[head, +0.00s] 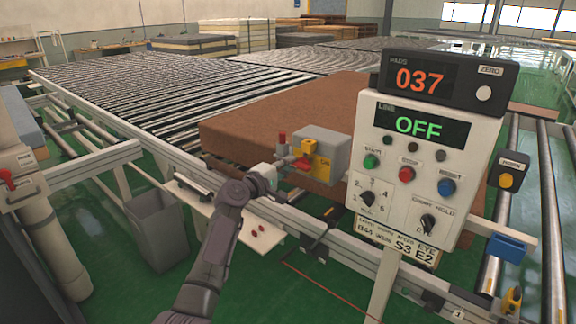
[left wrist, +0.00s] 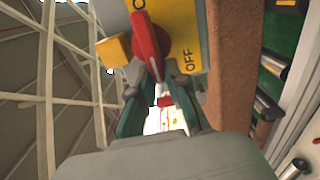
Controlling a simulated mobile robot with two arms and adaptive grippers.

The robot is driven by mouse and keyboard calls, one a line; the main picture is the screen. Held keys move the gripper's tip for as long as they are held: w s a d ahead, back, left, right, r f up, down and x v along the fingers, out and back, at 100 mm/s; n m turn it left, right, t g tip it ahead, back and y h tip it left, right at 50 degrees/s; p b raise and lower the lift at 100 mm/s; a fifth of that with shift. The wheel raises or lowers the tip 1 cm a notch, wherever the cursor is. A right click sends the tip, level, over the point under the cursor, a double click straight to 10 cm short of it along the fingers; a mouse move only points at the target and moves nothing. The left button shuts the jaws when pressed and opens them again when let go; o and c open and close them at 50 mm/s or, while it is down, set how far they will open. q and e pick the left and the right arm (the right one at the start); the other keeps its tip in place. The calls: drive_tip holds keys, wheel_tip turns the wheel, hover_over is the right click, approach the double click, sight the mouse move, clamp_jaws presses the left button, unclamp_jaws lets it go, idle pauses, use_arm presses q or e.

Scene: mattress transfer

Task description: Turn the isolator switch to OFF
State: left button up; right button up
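The isolator switch (head: 322,150) is a grey box with a yellow face plate. It stands by the roller conveyor's near edge, left of the control panel. Its red handle (head: 290,161) also shows large in the left wrist view (left wrist: 149,45). There the yellow plate (left wrist: 187,40) carries an OFF mark right of the handle and part of another mark at the top. My left gripper (left wrist: 163,75) is at the handle; its two fingertips sit close together on either side of the handle's lower end and look shut on it. My right gripper is out of view.
The control panel (head: 480,140) on a post shows 037 and a green OFF on its line display. A brown mattress block (head: 250,125) lies behind the switch on the conveyor rollers (head: 130,90). A grey bin (head: 158,228) stands on the green floor at left.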

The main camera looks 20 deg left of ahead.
use_arm(q)
drive_tip(key=o, duration=0.4)
drive_tip(key=shift+d+f, duration=0.2)
drive_tip(key=shift+f, duration=0.05)
drive_tip(key=shift+r, duration=0.1)
drive_tip(key=shift+a+r, duration=0.1)
drive_tip(key=v, duration=1.2)
